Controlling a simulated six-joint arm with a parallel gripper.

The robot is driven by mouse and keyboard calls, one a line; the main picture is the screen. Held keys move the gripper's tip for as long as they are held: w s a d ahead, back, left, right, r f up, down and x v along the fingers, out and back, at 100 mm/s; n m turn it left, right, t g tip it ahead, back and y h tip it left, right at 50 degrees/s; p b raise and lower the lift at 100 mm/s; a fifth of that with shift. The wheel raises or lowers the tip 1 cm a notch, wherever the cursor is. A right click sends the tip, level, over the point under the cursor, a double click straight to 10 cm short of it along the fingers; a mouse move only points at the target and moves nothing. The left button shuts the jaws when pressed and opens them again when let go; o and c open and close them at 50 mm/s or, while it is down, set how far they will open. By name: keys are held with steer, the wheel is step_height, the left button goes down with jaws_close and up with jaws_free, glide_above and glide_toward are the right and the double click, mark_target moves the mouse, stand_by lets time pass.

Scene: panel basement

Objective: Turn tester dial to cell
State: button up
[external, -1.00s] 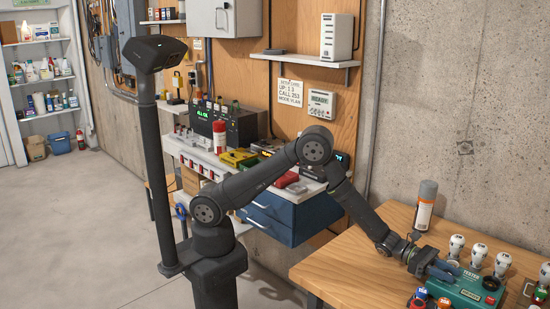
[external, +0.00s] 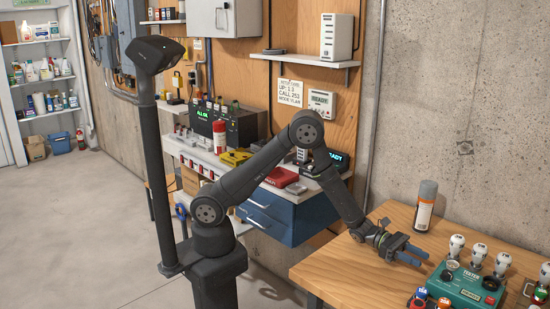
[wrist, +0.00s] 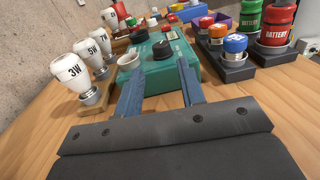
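The green tester (external: 468,293) sits on the wooden bench at the right of the external view. In the wrist view the tester (wrist: 150,72) lies just beyond my fingertips, with a black dial (wrist: 161,49) and a pale round cup (wrist: 128,59) on top. The label the dial points to is too small to read. My gripper (external: 425,258) is open and empty, left of the tester and apart from it. In the wrist view both fingers of my gripper (wrist: 160,82) are spread, with the tester's near end showing between and past the tips.
White bulbs marked 3W, 5W and 7W (wrist: 90,47) stand in a row left of the tester. Red and green batteries (wrist: 276,22) and blue and orange cells (wrist: 235,46) stand in dark holders to the right. A spray can (external: 426,207) stands behind. The bench's left part is clear.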

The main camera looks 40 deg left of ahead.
mark_target(441, 275)
steer(key=a, duration=0.7)
steer(key=shift+w, duration=0.15)
steer(key=shift+o, duration=0.2)
steer(key=shift+w+a+m+g, duration=0.3)
steer(key=shift+w+g, duration=0.15)
steer(key=shift+w, duration=0.1)
steer(key=shift+w+a+m+g, duration=0.3)
steer(key=shift+w+g, duration=0.15)
steer(key=shift+w, duration=0.05)
steer(key=s+d, duration=0.1)
steer(key=d, duration=0.4)
steer(key=s+d, duration=0.1)
steer(key=d, duration=1.1)
steer(key=shift+s, duration=0.4)
steer(key=c, duration=0.7)
steer(key=shift+w+m+g+y, duration=0.1)
steer(key=shift+m+g+y, duration=0.3)
steer(key=shift+m+g, duration=0.6)
